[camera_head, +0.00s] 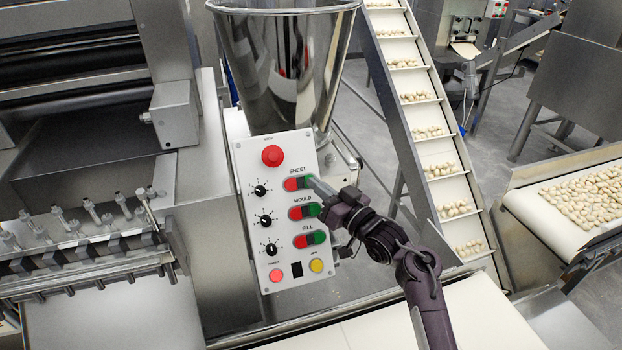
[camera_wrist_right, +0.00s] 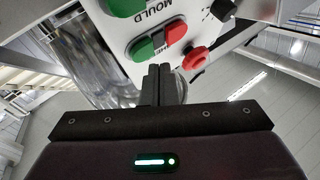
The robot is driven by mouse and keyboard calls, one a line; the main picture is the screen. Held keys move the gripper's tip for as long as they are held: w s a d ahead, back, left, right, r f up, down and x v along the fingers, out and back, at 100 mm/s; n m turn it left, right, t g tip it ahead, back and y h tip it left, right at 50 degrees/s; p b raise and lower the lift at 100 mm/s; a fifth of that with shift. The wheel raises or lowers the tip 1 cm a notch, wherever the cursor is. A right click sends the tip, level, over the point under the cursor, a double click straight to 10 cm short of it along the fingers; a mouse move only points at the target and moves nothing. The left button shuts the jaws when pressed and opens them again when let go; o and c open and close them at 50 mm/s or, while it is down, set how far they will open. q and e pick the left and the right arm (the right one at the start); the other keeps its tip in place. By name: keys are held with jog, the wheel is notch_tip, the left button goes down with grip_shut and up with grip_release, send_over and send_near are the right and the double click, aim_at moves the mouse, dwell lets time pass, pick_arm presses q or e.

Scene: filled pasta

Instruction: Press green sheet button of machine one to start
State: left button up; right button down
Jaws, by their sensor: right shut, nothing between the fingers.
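The control panel (camera_head: 245,215) is white and stands tilted below a steel hopper. Its SHEET row has a red button (camera_head: 291,184) and the green sheet button (camera_head: 307,181). My right gripper (camera_head: 312,183) is shut and empty, its fingertips at the green sheet button, partly covering it. In the right wrist view the panel appears upside down, with the green sheet button (camera_wrist_right: 141,49) just beyond the closed fingertips (camera_wrist_right: 159,70). I cannot tell whether they touch it. My left gripper is not in view.
Below are the MOULD green button (camera_head: 313,210) and FILL green button (camera_head: 317,237). A red mushroom button (camera_head: 272,155) sits above. The steel hopper (camera_head: 285,60) rises behind the panel. An inclined conveyor (camera_head: 434,147) carrying pasta stands to the right.

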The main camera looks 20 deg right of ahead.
jog(key=shift+s+r+p, duration=0.1)
jog(key=shift+r+p, duration=0.05)
jog(key=shift+p, duration=0.15)
jog(key=s+r+p, duration=0.1)
jog(key=s+p, duration=0.1)
jog(key=s+r+p, duration=0.1)
jog(key=s+p, duration=0.1)
jog(key=shift+r, duration=0.2)
jog(key=shift+s+f, duration=0.1)
dwell(0.5)
